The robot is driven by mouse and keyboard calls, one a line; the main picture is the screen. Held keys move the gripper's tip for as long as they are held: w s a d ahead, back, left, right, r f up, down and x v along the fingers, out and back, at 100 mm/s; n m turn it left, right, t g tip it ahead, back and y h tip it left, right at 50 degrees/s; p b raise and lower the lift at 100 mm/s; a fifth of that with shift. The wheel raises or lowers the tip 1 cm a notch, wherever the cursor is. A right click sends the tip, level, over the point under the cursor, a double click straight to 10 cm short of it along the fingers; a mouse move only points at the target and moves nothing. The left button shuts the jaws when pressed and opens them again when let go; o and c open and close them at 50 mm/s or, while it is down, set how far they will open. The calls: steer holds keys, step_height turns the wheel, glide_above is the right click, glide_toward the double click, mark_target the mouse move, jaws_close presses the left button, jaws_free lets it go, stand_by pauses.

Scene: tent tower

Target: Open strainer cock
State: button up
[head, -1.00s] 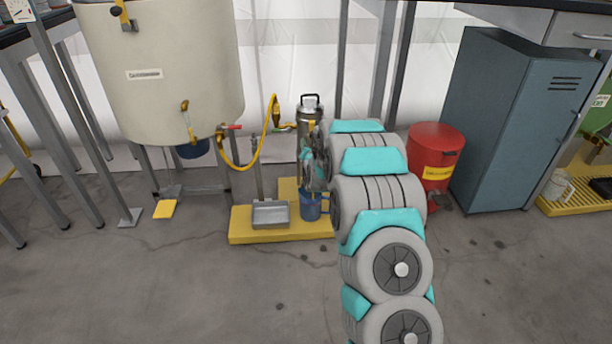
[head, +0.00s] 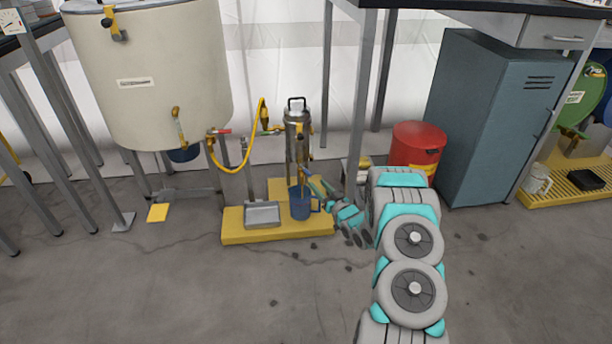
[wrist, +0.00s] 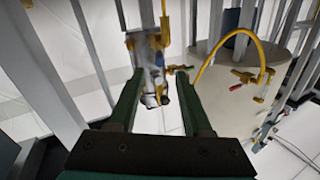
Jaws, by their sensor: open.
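The strainer (head: 297,135) is an upright metal cylinder with a black top handle, above the yellow platform (head: 235,228). It also shows between my fingers in the wrist view (wrist: 148,55). Small yellow fittings are on it; I cannot tell surely which is its cock or how that is turned. A blue mug (head: 301,205) stands below the strainer. My gripper (head: 316,186) is low at the strainer's right, close to the mug's upper right. In the wrist view my gripper (wrist: 158,88) is open, its dark green fingers either side of the strainer's lower part; contact is unclear.
A large cream tank (head: 150,85) with a red-handled cock (head: 222,131) stands left, a yellow hose (head: 240,160) running to the strainer. A grey tray (head: 262,215) is left of the mug. A table leg (head: 362,110) and red bin (head: 418,145) are right. Front floor is clear.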

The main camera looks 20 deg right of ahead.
mark_target(309, 174)
steer(key=w, duration=0.7)
steer(key=shift+w+a, duration=0.2)
steer(key=shift+a, duration=0.2)
steer(key=shift+c, duration=0.2)
jaws_close()
stand_by(0.8)
